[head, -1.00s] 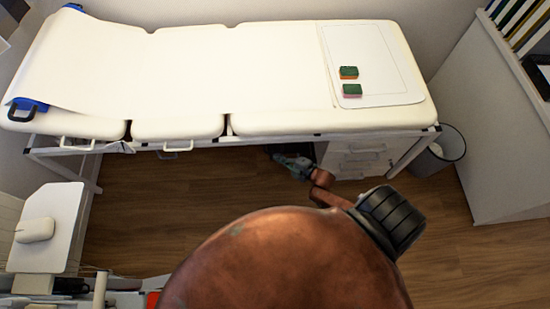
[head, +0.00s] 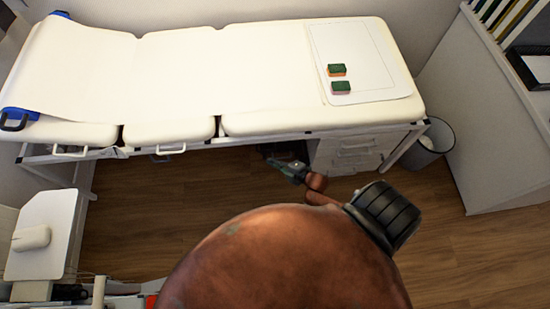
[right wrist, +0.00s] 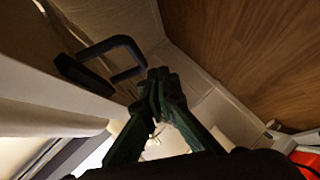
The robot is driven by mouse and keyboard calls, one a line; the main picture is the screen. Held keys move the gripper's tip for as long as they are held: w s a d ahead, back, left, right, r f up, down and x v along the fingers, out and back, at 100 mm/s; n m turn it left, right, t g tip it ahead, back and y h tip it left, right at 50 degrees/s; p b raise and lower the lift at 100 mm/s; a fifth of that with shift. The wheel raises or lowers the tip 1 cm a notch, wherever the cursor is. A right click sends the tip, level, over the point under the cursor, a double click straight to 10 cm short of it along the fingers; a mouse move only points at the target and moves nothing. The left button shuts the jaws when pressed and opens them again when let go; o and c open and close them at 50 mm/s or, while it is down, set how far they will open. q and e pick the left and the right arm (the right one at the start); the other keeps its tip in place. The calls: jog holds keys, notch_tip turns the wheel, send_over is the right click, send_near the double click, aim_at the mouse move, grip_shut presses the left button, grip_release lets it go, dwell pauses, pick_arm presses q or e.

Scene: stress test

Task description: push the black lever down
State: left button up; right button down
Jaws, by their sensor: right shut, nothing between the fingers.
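A black loop-shaped handle, which looks like the black lever (head: 14,122), sits by a blue part at the left front corner of the padded bed (head: 270,122) in the head view. A black loop handle also shows in the right wrist view (right wrist: 128,42), left of and above the fingertips; I cannot tell for certain that it is the same one. My right gripper (head: 272,163) is below the bed's front edge in the head view, pointing left, well right of the handle. Its dark green fingers (right wrist: 160,76) are shut and empty. My left gripper is not in view.
Two green-topped sponges (head: 337,69) lie on a white board on the bed. White drawers (head: 355,152) stand under the bed's right part, beside a bin (head: 430,148). A white stand (head: 45,215) is at the left. Wooden floor (head: 150,220) lies clear between.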

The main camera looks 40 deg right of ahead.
jog(key=s+d+r, duration=0.1)
jog(key=s, duration=0.9)
jog(key=shift+s+d+r+p, duration=0.15)
jog(key=shift+d+r+p, duration=0.05)
jog(key=shift+r+p, duration=0.2)
jog(key=shift+f, duration=0.1)
jog(key=s+d+f+m+g+h, duration=0.2)
jog(key=s+f+m+g+h, duration=0.5)
jog(key=s+f, duration=1.15)
jog(key=s+a+f+m+g+y, duration=0.1)
jog(key=s+f+m+g, duration=0.1)
jog(key=s, duration=0.4)
jog(key=s+a+f+m+g+y, duration=0.1)
jog(key=s+a+f+m+g, duration=0.1)
jog(key=s, duration=0.5)
jog(key=s+a+f+m+g+y, duration=0.1)
jog(key=s+f+m, duration=0.3)
jog(key=s+f, duration=0.2)
jog(key=shift+s+a+g, duration=0.25)
jog(key=shift+g, duration=0.15)
